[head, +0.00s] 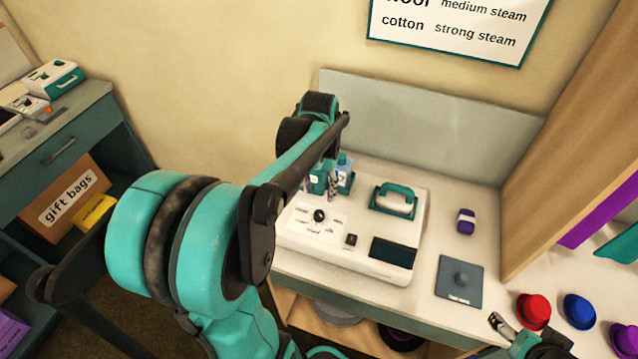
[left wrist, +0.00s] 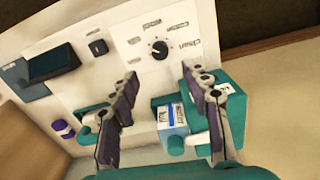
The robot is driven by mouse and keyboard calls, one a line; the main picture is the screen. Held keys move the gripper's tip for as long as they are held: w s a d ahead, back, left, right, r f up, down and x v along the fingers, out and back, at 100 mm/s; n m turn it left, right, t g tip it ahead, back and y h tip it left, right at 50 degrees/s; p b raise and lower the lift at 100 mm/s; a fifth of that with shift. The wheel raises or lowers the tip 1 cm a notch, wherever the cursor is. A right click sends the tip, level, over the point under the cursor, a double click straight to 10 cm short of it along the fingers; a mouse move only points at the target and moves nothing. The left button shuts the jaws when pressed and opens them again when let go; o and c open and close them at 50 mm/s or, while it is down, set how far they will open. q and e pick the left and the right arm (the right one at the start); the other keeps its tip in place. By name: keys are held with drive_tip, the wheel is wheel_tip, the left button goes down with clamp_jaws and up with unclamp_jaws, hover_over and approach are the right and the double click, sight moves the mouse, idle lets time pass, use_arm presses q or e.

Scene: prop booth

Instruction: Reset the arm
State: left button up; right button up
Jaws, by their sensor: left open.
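My left arm reaches in from the left in the head view. Its gripper (head: 332,190) hangs over the back left of a white steam station (head: 346,262). In the left wrist view the left gripper (left wrist: 160,82) has its two fingers wide apart with nothing held between them. The station's black dial (left wrist: 158,49) lies beyond the fingertips.
A purple-and-white object (head: 466,221) and a grey pad (head: 459,283) lie to the right. A grey panel (head: 430,120) stands behind. Coloured hats (head: 533,310) are at the far right.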

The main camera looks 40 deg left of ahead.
use_arm(q)
drive_tip(key=shift+r, duration=0.95)
drive_tip(key=s+d+m+t, duration=0.1)
drive_tip(key=s+d+t, duration=0.2)
drive_tip(key=d, duration=0.5)
drive_tip(key=s+d+m+t, duration=0.1)
drive_tip(key=s+d+t, duration=0.2)
drive_tip(key=d, duration=0.6)
drive_tip(key=shift+r+m+t, duration=0.3)
drive_tip(key=shift+r+t, duration=0.05)
drive_tip(key=shift+t, duration=0.25)
drive_tip(key=shift+s+a, duration=0.15)
